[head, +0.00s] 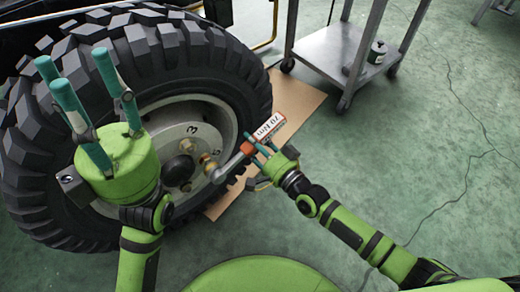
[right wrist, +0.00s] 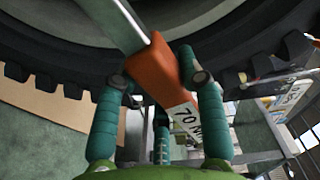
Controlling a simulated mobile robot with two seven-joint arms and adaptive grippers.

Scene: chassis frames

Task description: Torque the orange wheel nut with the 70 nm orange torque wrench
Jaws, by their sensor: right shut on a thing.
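The torque wrench (head: 236,162) has a grey metal shaft, an orange grip section and a white "70 Nm" label. My right gripper (head: 261,150) is shut on its orange part, which also shows between the teal fingers in the right wrist view (right wrist: 155,68). The wrench's head end is at the wheel hub, by a brassy-orange nut (head: 206,159). I cannot tell whether the socket is seated on it. The wheel (head: 187,122) has a light grey rim with numbers by the nuts. My left gripper (head: 75,65) is open and empty, raised in front of the tyre's left side.
A grey metal cart (head: 335,48) on casters stands at the back right, with a small can (head: 377,51) on it. Cardboard (head: 292,98) lies on the floor beside the wheel. The green floor at the right is clear.

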